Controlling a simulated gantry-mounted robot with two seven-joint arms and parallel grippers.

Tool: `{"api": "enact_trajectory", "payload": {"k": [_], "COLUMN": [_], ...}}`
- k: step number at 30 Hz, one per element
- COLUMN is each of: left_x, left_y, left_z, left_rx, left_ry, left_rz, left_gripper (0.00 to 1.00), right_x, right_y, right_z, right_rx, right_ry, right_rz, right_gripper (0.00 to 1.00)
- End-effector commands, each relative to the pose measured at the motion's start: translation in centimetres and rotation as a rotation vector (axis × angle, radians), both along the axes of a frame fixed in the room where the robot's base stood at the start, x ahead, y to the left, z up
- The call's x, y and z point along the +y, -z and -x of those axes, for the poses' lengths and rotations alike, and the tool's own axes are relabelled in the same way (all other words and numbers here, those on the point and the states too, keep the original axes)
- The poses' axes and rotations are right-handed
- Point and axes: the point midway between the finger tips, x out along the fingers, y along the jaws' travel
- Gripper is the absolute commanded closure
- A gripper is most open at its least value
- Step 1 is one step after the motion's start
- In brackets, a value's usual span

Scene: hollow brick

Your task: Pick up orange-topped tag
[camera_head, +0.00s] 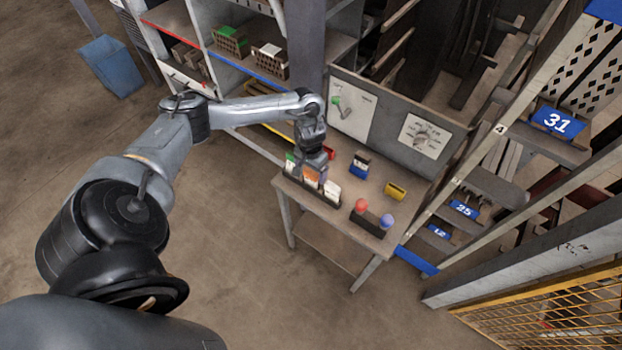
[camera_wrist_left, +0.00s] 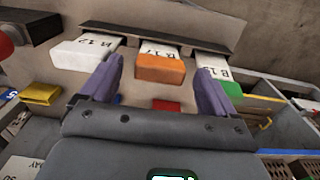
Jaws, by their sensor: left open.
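The orange-topped tag (camera_wrist_left: 160,68) is a white tag with an orange end, marked with a number that looks like 17. It stands in a dark holder (camera_wrist_left: 155,32) between a white-topped tag (camera_wrist_left: 82,55) and a green-topped tag (camera_wrist_left: 228,87). In the head view the orange-topped tag (camera_head: 311,176) is in the holder at the table's near left edge. My left gripper (camera_head: 313,166) is right above it; in the left wrist view its two purple fingers (camera_wrist_left: 157,88) are apart, one on each side of the orange end, with nothing visibly gripped. My right gripper is not in view.
The small table (camera_head: 340,215) also carries a yellow box (camera_head: 395,190), a blue and white box (camera_head: 360,165), and a red ball (camera_head: 361,205) and blue ball (camera_head: 387,221) on a dark stand. A board stands along the table's back, and shelving stands on both sides.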

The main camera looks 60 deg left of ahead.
Motion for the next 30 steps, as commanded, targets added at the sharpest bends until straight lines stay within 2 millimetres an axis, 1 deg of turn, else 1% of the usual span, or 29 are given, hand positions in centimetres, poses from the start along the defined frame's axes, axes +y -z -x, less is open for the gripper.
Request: {"api": "enact_trajectory", "payload": {"k": [9,12,15,22,23,30], "left_x": [0.0,-0.1,0.0,0.0,0.0,0.0], "left_y": [3.9,4.8,5.2,5.3,5.3,5.3], "left_z": [0.1,0.1,0.1,0.1,0.1,0.1], "left_rx": [0.003,0.002,0.001,0.001,0.001,0.001], "left_ry": [-0.002,-0.001,-0.001,0.0,0.0,0.0], "left_rz": [0.0,0.001,0.0,0.0,0.0,0.0], "left_gripper": [0.11,0.11,0.11,0.11,0.14,0.5], "right_x": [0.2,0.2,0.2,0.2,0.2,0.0], "right_y": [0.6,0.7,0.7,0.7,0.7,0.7], "right_z": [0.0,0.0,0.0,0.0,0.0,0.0], "right_rx": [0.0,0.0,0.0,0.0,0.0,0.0], "right_ry": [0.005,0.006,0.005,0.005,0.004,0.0], "right_rz": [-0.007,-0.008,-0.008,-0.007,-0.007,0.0], "right_gripper": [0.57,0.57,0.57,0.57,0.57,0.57]}}
